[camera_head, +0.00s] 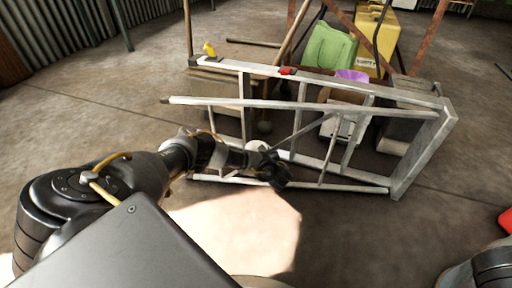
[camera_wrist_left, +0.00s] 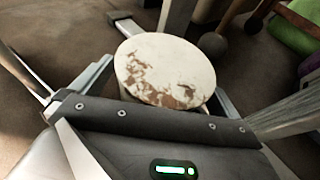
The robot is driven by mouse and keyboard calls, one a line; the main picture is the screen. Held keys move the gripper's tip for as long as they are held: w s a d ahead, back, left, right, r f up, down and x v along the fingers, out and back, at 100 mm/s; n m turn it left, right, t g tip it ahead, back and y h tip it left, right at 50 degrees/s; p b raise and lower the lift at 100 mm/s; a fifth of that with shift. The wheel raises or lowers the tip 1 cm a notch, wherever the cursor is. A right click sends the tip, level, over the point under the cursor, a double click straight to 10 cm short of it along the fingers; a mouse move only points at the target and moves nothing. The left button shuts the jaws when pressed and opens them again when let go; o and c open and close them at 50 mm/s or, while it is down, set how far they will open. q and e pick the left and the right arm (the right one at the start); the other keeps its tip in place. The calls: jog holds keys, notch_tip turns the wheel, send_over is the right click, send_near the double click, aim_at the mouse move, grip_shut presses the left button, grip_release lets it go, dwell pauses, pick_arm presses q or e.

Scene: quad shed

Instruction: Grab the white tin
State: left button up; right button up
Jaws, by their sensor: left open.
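The white tin (camera_wrist_left: 165,70) has a round, pale top with brown rust patches in the left wrist view. It stands between the spread fingers of my left gripper (camera_wrist_left: 163,88), and I cannot tell whether they touch it. The lower part of the tin is hidden by the gripper body. In the head view my left gripper (camera_head: 277,174) reaches in by the fallen ladder, and only a small pale part of the tin (camera_head: 257,146) shows beside it. My right gripper is out of view.
A grey metal ladder (camera_head: 422,153) lies on its side around the gripper, its rails and rungs close by. Behind it are a green bag (camera_head: 328,47), a yellow case (camera_head: 376,35), a purple item (camera_head: 352,75) and boxes. Open concrete floor lies to the left.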

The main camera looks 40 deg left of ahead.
pick_arm(q)
jog(key=c, duration=1.1)
jog(key=shift+c, duration=0.5)
jog(key=shift+r, duration=0.15)
